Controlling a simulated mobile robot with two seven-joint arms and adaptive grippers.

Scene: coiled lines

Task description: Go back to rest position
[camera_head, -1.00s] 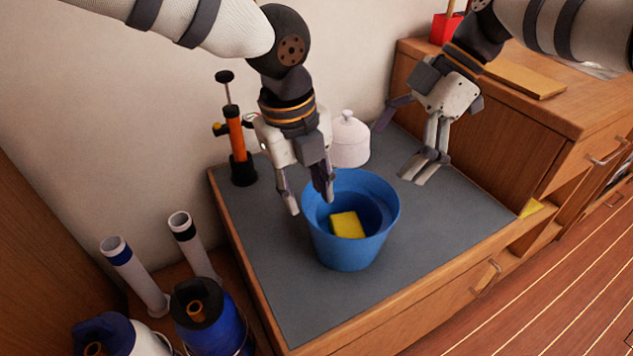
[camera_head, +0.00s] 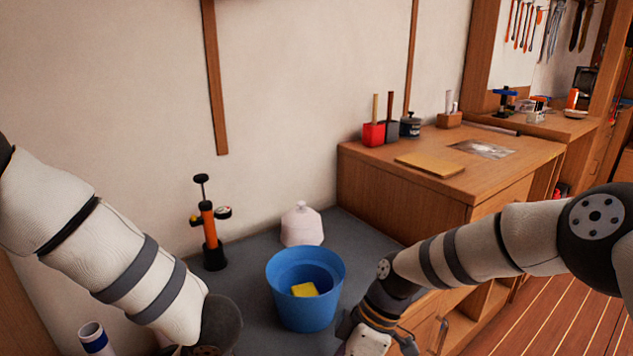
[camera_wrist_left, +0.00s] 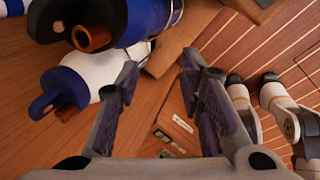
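My left gripper (camera_wrist_left: 160,68) is open and empty in the left wrist view, its two fingers well apart. In the head view only its arm shows at lower left; the gripper is out of frame. My right gripper (camera_head: 372,342) is partly in the head view at the bottom edge, just right of the blue bucket (camera_head: 307,313). Its fingertips are cut off, so its opening does not show. A yellow sponge (camera_head: 304,290) lies inside the bucket, which stands on the grey countertop (camera_head: 252,262).
A higher wooden cabinet (camera_head: 400,195) is at right. The left wrist view shows a blue canister (camera_wrist_left: 152,16) and a white canister (camera_wrist_left: 92,72) near my left fingers.

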